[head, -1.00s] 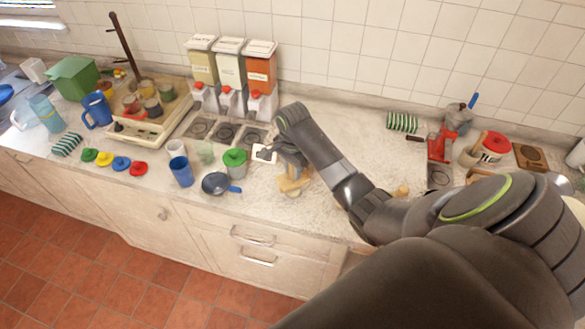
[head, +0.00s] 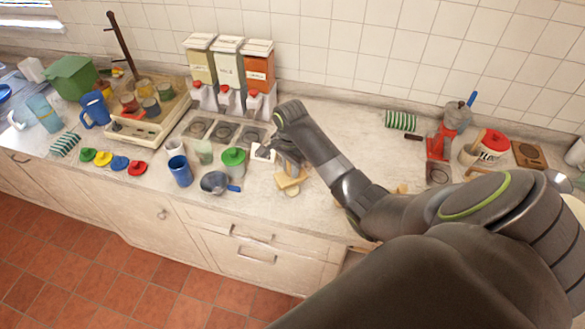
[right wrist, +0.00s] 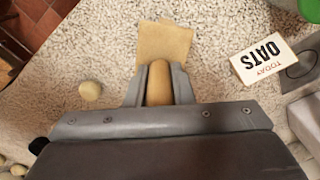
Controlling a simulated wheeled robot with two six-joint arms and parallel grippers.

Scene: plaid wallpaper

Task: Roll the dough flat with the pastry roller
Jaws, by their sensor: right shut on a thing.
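My right gripper (right wrist: 160,85) is shut on the wooden handle of the pastry roller (right wrist: 160,92), low over the counter. A wide, flat-looking tan piece (right wrist: 163,42) lies just beyond the fingertips and appears to be the roller's head. The roller also shows as a yellowish shape under the right gripper in the head view (head: 289,179). A small pale ball (right wrist: 90,91), which looks like the dough, sits on the counter apart from the roller, to its left in the right wrist view. It appears in the head view (head: 292,192) on the roller's front side. My left gripper is not in view.
A small pan (head: 214,183) and a green-lidded jar (head: 233,161) stand to the left. A red appliance (head: 440,142) stands further right. The speckled counter (head: 345,125) is clear behind my right forearm.

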